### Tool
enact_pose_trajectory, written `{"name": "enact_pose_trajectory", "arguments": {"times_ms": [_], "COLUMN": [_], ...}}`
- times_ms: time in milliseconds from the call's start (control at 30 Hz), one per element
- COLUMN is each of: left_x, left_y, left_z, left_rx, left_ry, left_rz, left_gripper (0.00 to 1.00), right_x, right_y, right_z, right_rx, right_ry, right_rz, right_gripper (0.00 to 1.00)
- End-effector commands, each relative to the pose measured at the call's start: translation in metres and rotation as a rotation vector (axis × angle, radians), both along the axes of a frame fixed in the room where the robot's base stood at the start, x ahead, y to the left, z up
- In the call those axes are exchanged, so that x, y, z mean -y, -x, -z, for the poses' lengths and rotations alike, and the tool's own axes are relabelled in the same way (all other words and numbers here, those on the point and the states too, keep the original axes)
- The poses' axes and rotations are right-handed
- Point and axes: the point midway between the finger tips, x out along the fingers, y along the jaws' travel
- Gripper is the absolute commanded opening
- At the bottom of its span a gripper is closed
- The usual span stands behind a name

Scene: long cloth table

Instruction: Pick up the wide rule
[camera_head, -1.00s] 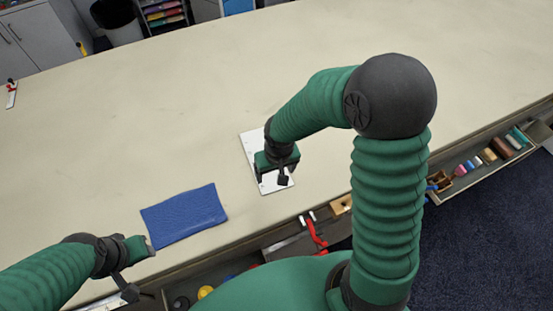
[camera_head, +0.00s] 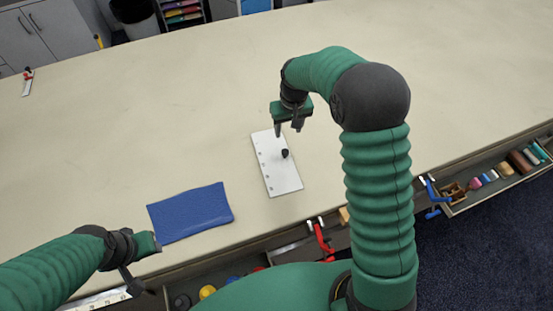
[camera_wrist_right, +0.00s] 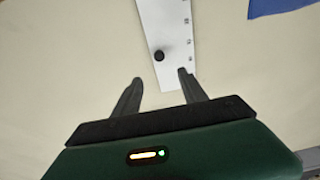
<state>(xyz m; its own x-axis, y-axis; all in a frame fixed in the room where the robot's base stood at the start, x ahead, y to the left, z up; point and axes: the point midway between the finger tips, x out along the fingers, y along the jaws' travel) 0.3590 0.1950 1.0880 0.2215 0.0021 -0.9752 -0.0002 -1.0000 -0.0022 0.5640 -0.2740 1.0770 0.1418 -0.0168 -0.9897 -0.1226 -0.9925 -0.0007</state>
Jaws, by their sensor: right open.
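The wide rule (camera_head: 268,165) appears to be the flat white plate lying on the table, with dark marks along its left side and a black knob on it. It also shows in the right wrist view (camera_wrist_right: 165,20), ahead of the fingers. My right gripper (camera_head: 288,131) is open and empty over the plate's far end; its fingers (camera_wrist_right: 160,76) are spread about as wide as the plate, with the knob beyond the tips. My left gripper (camera_head: 145,265) is at the table's front edge, left of the plate; its jaw opening is unclear.
A blue cloth (camera_head: 190,212) lies left of the plate. A clamp-like red and white tool (camera_head: 27,82) lies at the far left. Open drawers with tools (camera_head: 490,178) run below the front edge. The table behind the plate is clear.

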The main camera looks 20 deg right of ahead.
Motion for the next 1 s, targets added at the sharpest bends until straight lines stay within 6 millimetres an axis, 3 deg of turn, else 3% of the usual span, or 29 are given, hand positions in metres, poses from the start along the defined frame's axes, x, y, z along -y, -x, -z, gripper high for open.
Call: {"name": "enact_pose_trajectory", "arguments": {"times_ms": [333,533,767,1000], "left_x": [0.000,0.000,0.000,0.000], "left_y": [0.000,0.000,0.000,0.000], "left_z": [-0.018,-0.026,-0.041,-0.039], "left_rx": [0.000,0.000,0.001,0.000], "left_ry": [0.000,0.000,0.000,0.000], "left_rz": [0.000,0.000,0.000,0.000], "left_gripper": [0.40,0.40,0.40,0.40], "right_x": [0.001,0.002,0.005,0.005], "right_y": [-0.011,-0.015,-0.021,-0.023], "right_z": [0.083,0.103,0.141,0.146], "right_rx": [-0.006,-0.004,-0.002,0.000], "right_ry": [-0.001,-0.001,-0.001,0.000], "right_rz": [0.001,0.002,0.002,0.001], "right_gripper": [0.50,0.50,0.50,0.50]}}
